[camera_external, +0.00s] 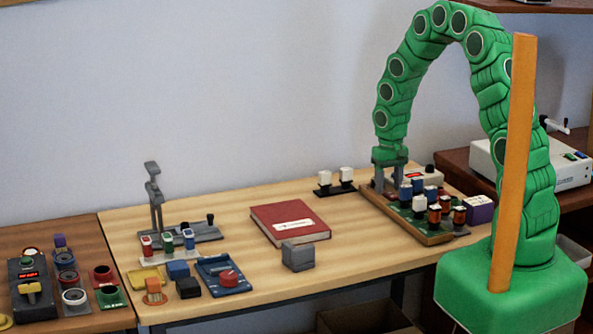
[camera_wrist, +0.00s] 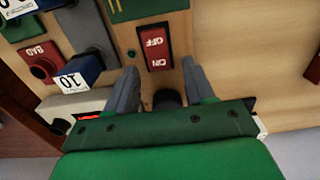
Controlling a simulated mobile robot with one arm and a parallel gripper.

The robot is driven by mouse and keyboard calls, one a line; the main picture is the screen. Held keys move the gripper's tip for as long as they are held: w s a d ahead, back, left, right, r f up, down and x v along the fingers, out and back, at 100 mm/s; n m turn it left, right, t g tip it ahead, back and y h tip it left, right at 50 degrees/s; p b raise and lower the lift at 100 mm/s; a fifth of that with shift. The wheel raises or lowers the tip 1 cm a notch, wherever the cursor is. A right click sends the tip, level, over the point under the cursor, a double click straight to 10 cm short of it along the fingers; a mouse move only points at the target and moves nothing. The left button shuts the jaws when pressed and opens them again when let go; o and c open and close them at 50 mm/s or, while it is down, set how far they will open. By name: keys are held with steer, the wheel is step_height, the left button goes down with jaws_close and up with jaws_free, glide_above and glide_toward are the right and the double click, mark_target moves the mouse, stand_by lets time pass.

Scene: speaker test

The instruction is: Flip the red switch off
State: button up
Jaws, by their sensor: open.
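A red rocker switch (camera_wrist: 155,48) marked OFF and ON shows in the wrist view, set on a wooden board (camera_wrist: 215,25). Its lettering appears upside down, and I cannot tell which side is pressed. My gripper (camera_wrist: 160,78) is open, its two grey fingers on either side of the lower part of the switch in the picture, with nothing between them. I cannot tell how high they are above it. In the external view my gripper (camera_external: 388,186) points down over the back left of the board (camera_external: 428,238). I cannot make out the switch there.
Several coloured parts crowd the board to the gripper's right. A red book (camera_external: 285,218) and a grey block (camera_external: 298,257) lie left on the table.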

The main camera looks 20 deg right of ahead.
steer(key=shift+f, duration=0.35)
jaws_close()
steer(key=shift+s+t, duration=0.25)
steer(key=shift+t, duration=0.15)
steer(key=shift+s+t, duration=0.1)
steer(key=shift+t, duration=0.3)
steer(key=shift+r, duration=0.1)
